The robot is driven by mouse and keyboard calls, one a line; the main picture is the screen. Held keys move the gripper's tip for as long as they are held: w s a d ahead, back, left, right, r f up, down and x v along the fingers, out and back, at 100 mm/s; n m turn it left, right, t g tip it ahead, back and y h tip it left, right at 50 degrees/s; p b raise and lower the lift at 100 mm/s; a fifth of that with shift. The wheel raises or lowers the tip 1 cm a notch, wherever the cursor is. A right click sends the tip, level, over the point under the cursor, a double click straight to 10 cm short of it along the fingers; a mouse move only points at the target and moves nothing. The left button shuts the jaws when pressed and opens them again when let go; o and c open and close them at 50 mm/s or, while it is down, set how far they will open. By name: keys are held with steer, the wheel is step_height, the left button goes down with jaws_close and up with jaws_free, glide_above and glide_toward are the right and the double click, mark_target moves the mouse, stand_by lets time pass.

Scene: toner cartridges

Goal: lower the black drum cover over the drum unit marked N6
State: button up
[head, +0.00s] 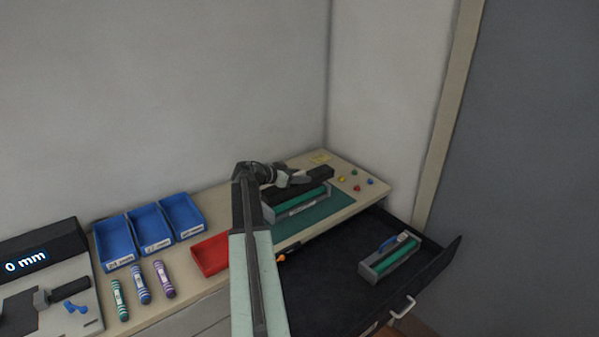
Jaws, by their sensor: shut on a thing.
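My gripper (296,180) is shut on the black drum cover (318,175), a long dark bar. The cover is directly above or touching a grey drum unit with a green drum (298,205) on the green mat (325,214). I cannot tell whether there is a gap between them. The unit has a pale label on its front, too small to read. A second grey and green drum unit (378,267) lies in the open dark drawer, with a blue part on top. I cannot read N6 on either unit.
Blue bins (150,228), a red tray (211,254) and striped tubes (140,284) are on the left. Coloured pins (357,188) and a yellow note (320,157) lie at the right end of the bench. The open drawer (330,285) juts out in front. A wall stands behind.

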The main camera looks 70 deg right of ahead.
steer(key=shift+w+d+r, duration=0.1)
steer(key=shift+w+d, duration=0.1)
steer(key=shift+d, duration=0.35)
steer(key=shift+w+d+r, duration=0.1)
steer(key=shift+w+d, duration=0.05)
steer(key=shift+d, duration=0.35)
steer(key=shift+a+f, duration=0.1)
steer(key=shift+f, duration=0.05)
steer(key=b, duration=0.6)
glide_above(299, 196)
step_height(299, 196, down, 6)
steer(key=shift+r, duration=0.25)
step_height(299, 196, down, 2)
steer(key=shift+a+b, duration=0.1)
steer(key=shift+b, duration=0.9)
steer(key=shift+s+f, duration=0.1)
steer(key=shift+f, duration=0.2)
steer(key=shift+d+f+b, duration=0.25)
steer(key=shift+f+b, duration=0.1)
steer(key=shift+a+r, duration=0.15)
steer(key=shift+r, duration=0.05)
steer(key=o, duration=1.5)
